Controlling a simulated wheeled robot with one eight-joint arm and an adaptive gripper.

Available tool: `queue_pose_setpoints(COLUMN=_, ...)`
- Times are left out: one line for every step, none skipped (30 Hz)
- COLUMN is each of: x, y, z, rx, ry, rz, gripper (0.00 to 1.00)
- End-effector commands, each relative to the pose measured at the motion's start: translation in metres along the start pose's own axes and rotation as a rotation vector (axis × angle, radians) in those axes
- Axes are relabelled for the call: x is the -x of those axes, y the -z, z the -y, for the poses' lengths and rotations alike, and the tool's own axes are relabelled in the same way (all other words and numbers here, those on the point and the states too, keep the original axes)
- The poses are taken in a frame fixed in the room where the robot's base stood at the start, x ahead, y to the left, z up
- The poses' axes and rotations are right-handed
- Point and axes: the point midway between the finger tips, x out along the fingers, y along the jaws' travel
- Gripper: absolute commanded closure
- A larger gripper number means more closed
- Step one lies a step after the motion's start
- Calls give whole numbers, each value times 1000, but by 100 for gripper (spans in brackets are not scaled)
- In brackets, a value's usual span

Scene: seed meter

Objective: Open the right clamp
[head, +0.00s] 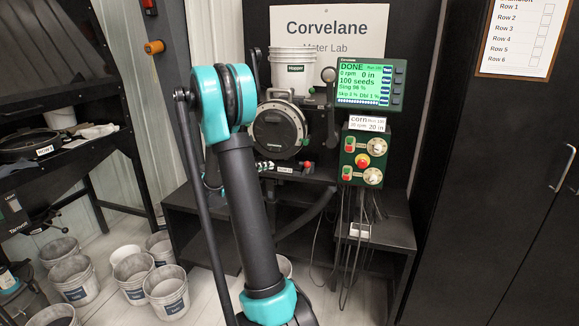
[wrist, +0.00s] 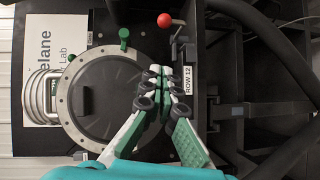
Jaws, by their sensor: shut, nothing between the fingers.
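The round seed meter (head: 279,130) with a dark cover and pale rim stands behind my arm in the head view. In the wrist view the meter (wrist: 105,95) appears turned sideways. A green-knobbed fitting (wrist: 124,38) sits at its rim near the top of the wrist picture, apparently the right clamp; I cannot tell its state. A smaller green part (wrist: 71,57) shows on the rim nearer the bucket. My gripper (wrist: 156,84) is shut and empty in front of the meter's lower edge, apart from the green knob. In the head view its fingers (head: 265,166) show partly beside my arm.
A red ball knob (wrist: 164,19) on a lever stands near the ROW 12 label (wrist: 187,80). A white hopper bucket (head: 294,70) is above the meter. The green control box (head: 362,158) and a display (head: 370,83) reading DONE are at right. Several buckets stand on the left floor.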

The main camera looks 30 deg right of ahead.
Motion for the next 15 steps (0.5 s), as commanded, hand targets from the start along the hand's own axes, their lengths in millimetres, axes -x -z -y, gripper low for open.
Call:
queue_pose_setpoints(x=0, y=0, z=0, rx=0, ry=0, rz=0, gripper=100)
queue_pose_setpoints(x=0, y=0, z=0, rx=0, ry=1, rz=0, gripper=100)
queue_pose_setpoints(x=0, y=0, z=0, rx=0, ry=1, rz=0, gripper=100)
queue_pose_setpoints(x=0, y=0, z=0, rx=0, ry=1, rz=0, gripper=100)
queue_pose_setpoints(x=-1, y=0, z=0, rx=0, ry=1, rz=0, gripper=100)
queue_pose_setpoints(x=-2, y=0, z=0, rx=0, ry=1, rz=0, gripper=100)
queue_pose_setpoints(x=-4, y=0, z=0, rx=0, ry=1, rz=1, gripper=100)
queue_pose_setpoints(x=-7, y=0, z=0, rx=0, ry=1, rz=1, gripper=100)
queue_pose_setpoints(x=-11, y=0, z=0, rx=0, ry=1, rz=2, gripper=100)
queue_pose_setpoints(x=-14, y=0, z=0, rx=-1, ry=1, rz=2, gripper=100)
queue_pose_setpoints(x=-19, y=-1, z=0, rx=-1, ry=1, rz=3, gripper=100)
queue_pose_setpoints(x=-26, y=-1, z=0, rx=-1, ry=1, rz=3, gripper=100)
queue_pose_setpoints(x=-31, y=-1, z=0, rx=-1, ry=1, rz=3, gripper=100)
queue_pose_setpoints(x=-37, y=-1, z=0, rx=-1, ry=1, rz=4, gripper=100)
queue_pose_setpoints(x=-45, y=-1, z=0, rx=-1, ry=1, rz=3, gripper=100)
